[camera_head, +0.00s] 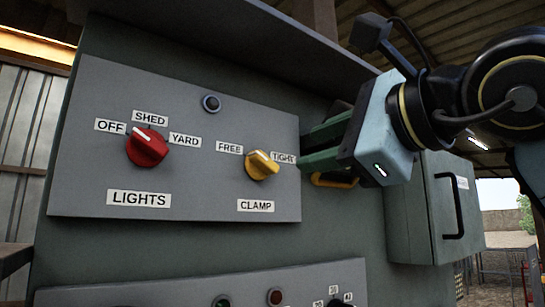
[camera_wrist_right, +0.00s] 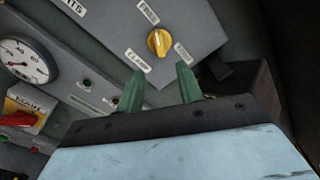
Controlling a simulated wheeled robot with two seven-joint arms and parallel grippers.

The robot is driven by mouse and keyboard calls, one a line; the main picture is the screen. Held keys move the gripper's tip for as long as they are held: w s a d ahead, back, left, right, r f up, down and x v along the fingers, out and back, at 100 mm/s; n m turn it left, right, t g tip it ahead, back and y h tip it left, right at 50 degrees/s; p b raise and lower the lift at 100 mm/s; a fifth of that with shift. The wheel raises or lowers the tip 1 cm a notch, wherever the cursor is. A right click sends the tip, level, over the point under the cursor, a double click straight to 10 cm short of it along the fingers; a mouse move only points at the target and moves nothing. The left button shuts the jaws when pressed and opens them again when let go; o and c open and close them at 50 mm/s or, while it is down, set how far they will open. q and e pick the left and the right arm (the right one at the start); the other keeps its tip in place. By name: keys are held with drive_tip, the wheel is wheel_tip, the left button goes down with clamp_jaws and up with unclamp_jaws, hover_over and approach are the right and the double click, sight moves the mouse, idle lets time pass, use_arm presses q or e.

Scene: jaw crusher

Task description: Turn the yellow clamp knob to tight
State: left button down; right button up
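The yellow clamp knob (camera_head: 262,166) is on the grey panel (camera_head: 100,180), between the FREE label (camera_head: 229,147) and the TIGHT label (camera_head: 284,158), above the CLAMP label (camera_head: 256,206). Its pale mark is on its upper side; I cannot tell exactly where it points. The knob also shows in the right wrist view (camera_wrist_right: 159,42), beyond the fingertips. My right gripper (camera_head: 305,149) is just right of the knob in the head view, apart from it. Its green fingers are open and empty in the right wrist view (camera_wrist_right: 160,78). My left gripper is not in view.
A red LIGHTS knob (camera_head: 147,147) is left on the same panel, with a small dark button (camera_head: 211,103) above. A yellow part (camera_head: 334,181) shows behind my right gripper. A grey box with a black handle (camera_head: 452,206) stands at right. An overhang (camera_head: 230,40) covers the panel.

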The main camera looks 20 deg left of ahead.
sight(270, 163)
drive_tip(key=p+x, duration=0.3)
drive_tip(key=x, duration=0.6)
drive_tip(key=shift+w+a, duration=0.25)
drive_tip(key=shift+a, duration=0.1)
drive_tip(key=shift+w+a+p, duration=0.35)
drive_tip(key=shift+a, duration=0.05)
clamp_jaws()
